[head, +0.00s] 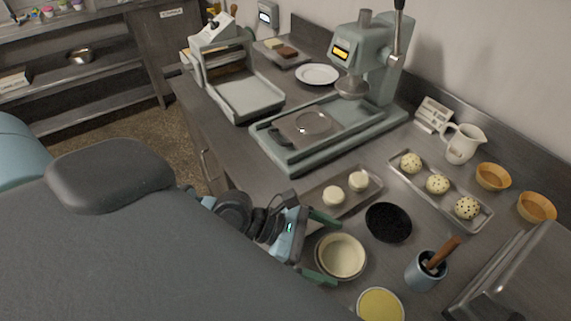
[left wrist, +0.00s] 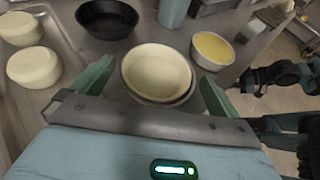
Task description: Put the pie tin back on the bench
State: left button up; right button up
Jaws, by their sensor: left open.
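A round tin (head: 359,273) lined with pale pastry stands upright on the steel bench (head: 290,178), near its front edge. It also shows in the left wrist view (left wrist: 124,80), with its darker rim around the pale shell. My left gripper (head: 321,248) is open, with one green finger on each side of this tin. In the left wrist view the left gripper (left wrist: 155,84) has the tin between its fingers; I cannot tell whether they touch it. A black, empty-looking round tin (head: 388,222) sits just behind. Dark jointed parts at the right of the left wrist view may be my right arm.
A tray (head: 318,198) with two pale rounds lies behind the gripper. A bowl of yellow filling (head: 380,304) and a blue pot (head: 424,272) with a wooden handle stand close by. A press (head: 378,75), a dough tray (head: 480,219) and a jug (head: 462,146) stand farther back.

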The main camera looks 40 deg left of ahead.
pick_arm(q)
jog(key=b+v, duration=0.1)
jog(key=v, duration=0.6)
jog(key=shift+s+f, duration=0.1)
jog(key=v, duration=0.3)
jog(key=shift+r, duration=0.2)
pick_arm(e)
jog(key=shift+s+a+f, duration=0.1)
jog(key=shift+s+f, duration=0.25)
jog(key=shift+f, duration=0.2)
pick_arm(q)
jog(key=shift+a, duration=0.1)
pick_arm(e)
jog(key=shift+s+f, duration=0.1)
